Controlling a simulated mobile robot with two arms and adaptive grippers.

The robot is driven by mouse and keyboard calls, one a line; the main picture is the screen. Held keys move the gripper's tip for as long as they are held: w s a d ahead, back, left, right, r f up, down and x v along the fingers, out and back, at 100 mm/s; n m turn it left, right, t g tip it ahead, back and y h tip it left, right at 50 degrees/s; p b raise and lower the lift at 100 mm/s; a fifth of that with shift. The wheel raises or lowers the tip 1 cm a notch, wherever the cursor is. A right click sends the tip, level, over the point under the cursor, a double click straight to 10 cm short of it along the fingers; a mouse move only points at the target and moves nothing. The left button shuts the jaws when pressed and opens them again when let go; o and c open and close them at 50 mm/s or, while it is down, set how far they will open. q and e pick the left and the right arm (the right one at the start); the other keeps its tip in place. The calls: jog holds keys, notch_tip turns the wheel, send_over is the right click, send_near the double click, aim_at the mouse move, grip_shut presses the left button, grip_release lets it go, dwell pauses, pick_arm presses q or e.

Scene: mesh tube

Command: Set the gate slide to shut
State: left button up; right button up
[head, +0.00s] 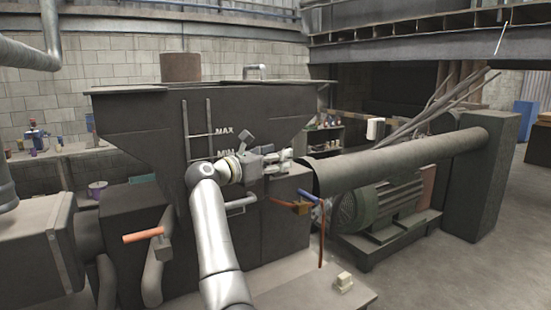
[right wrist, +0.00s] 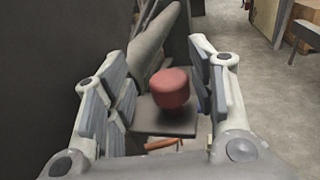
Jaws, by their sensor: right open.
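In the right wrist view a round red knob (right wrist: 171,88) stands on a flat dark plate (right wrist: 180,124). It looks like the handle of the gate slide, but I cannot be sure. My right gripper (head: 289,161) is open beside the front of the dark hopper (head: 150,118) in the head view. In the right wrist view the knob shows between the open fingers, with gaps on both sides. I cannot tell how far ahead it lies. I cannot make out the knob in the head view. My left gripper is not in view.
A long grey pipe (head: 395,162) runs right from near my gripper, above a green motor (head: 375,207). A blue handle (head: 309,196) is just below the gripper. An orange-handled lever (head: 144,235) sticks out at lower left. Open floor (head: 455,275) is at right.

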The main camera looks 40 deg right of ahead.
jog(key=shift+s, duration=0.15)
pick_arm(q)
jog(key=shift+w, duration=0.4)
pick_arm(e)
jog(key=a, duration=1.2)
